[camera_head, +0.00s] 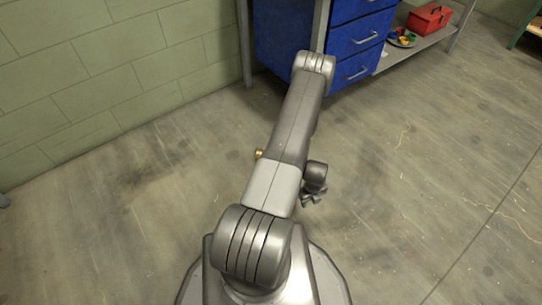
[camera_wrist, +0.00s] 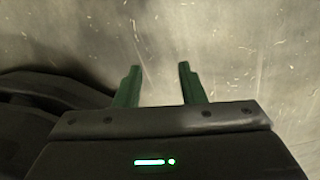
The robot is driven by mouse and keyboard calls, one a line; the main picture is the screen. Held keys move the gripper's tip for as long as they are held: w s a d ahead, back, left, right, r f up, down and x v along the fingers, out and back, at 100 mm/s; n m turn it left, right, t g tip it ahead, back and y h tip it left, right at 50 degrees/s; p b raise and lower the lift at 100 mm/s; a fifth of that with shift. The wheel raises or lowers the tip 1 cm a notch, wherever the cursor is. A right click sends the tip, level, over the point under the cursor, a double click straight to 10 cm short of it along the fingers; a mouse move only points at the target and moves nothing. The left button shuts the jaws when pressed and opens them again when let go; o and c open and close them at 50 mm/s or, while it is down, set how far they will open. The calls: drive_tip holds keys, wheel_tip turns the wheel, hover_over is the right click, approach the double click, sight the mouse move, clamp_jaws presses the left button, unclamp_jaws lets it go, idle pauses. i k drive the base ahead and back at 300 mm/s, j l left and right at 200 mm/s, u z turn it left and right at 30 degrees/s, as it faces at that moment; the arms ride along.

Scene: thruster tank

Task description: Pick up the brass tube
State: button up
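A small brass-coloured piece (camera_head: 259,154), which looks like part of the brass tube, shows at the left edge of my arm in the head view. The rest of it is hidden behind the arm, so I cannot tell its length or how it lies. My gripper (camera_wrist: 159,66) shows in the wrist view with its two green fingers apart and nothing between them. Bare floor lies beyond the fingertips. The brass piece does not show in the wrist view.
A blue drawer cabinet (camera_head: 357,38) stands at the back. A red toolbox (camera_head: 428,17) and a small dish of coloured pieces (camera_head: 402,38) sit on a shelf. Floor at right is clear.

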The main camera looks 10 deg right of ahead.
sight(259, 151)
drive_tip(key=i+j+z, duration=0.6)
drive_tip(key=j+z, duration=0.25)
drive_tip(key=i+j, duration=0.15)
drive_tip(key=j, duration=0.15)
drive_tip(key=i+j, duration=0.1)
drive_tip(key=j, duration=0.25)
drive_tip(key=i+j+z, duration=0.1)
drive_tip(key=j, duration=0.2)
drive_tip(key=i+j, duration=0.2)
drive_tip(key=j, duration=0.15)
drive_tip(key=i+j, duration=0.1)
drive_tip(key=j, duration=0.2)
